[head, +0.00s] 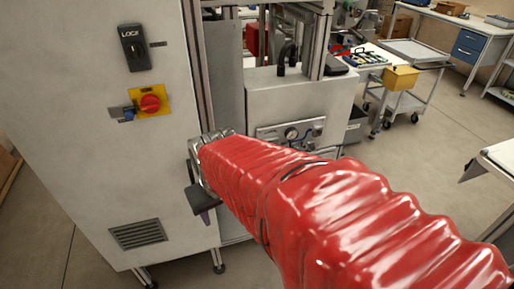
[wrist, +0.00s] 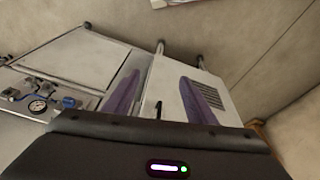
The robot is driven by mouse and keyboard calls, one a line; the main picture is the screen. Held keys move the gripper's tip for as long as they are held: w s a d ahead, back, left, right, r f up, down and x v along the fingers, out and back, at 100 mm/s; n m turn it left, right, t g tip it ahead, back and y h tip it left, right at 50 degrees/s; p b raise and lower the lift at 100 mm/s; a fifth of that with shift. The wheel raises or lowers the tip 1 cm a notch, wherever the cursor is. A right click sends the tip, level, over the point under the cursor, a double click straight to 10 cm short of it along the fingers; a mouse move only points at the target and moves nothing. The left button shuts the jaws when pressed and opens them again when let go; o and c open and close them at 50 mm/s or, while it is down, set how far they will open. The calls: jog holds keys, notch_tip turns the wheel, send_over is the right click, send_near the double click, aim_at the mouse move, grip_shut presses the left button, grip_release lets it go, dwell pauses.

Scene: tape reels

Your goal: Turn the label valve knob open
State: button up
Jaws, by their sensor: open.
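A panel (head: 291,132) with a round gauge and small fittings is on the grey machine behind my arm in the head view. In the wrist view its gauge (wrist: 38,105) and blue knobs (wrist: 69,102) show at the left. I cannot read which knob is the label valve or how it is turned. My gripper (head: 203,197) is in front of the cabinet's right edge, left of the panel and apart from it. In the wrist view its two purple fingers (wrist: 162,98) are spread with nothing held between them. My red-sleeved arm hides part of the machine below the panel.
The grey cabinet (head: 75,165) at left carries a black lock switch (head: 133,47), a red rotary switch (head: 150,103) on a yellow plate, and a vent (head: 137,234). A trolley with a yellow bin (head: 401,78) stands behind. A pale table edge (head: 500,157) is at right.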

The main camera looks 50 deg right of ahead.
jog(key=s+d+f+t+h, duration=0.2)
jog(key=d+f, duration=1.2)
jog(key=d, duration=0.1)
jog(key=s+d+f+t+h, duration=0.1)
jog(key=s+d+f+h, duration=0.15)
jog(key=d+f, duration=1.15)
jog(key=w+r+n+t+h, duration=0.1)
jog(key=w+r+n+t, duration=0.1)
jog(key=r+t, duration=0.3)
jog(key=w+d+r+n+t+h, duration=0.1)
jog(key=w+r+n+t+h, duration=0.1)
jog(key=r, duration=0.6)
jog(key=w+t, duration=0.1)
jog(key=t, duration=0.1)
jog(key=shift+w+d+r+t, duration=0.2)
jog(key=shift+d+r+t, duration=0.05)
jog(key=shift+r+t, duration=0.15)
jog(key=shift+w+d, duration=0.1)
jog(key=shift+w, duration=0.05)
jog(key=x, duration=1.3)
jog(key=shift+w+d, duration=0.15)
jog(key=shift+d, duration=0.05)
jog(key=shift+r, duration=0.1)
jog(key=shift+c, duration=0.2)
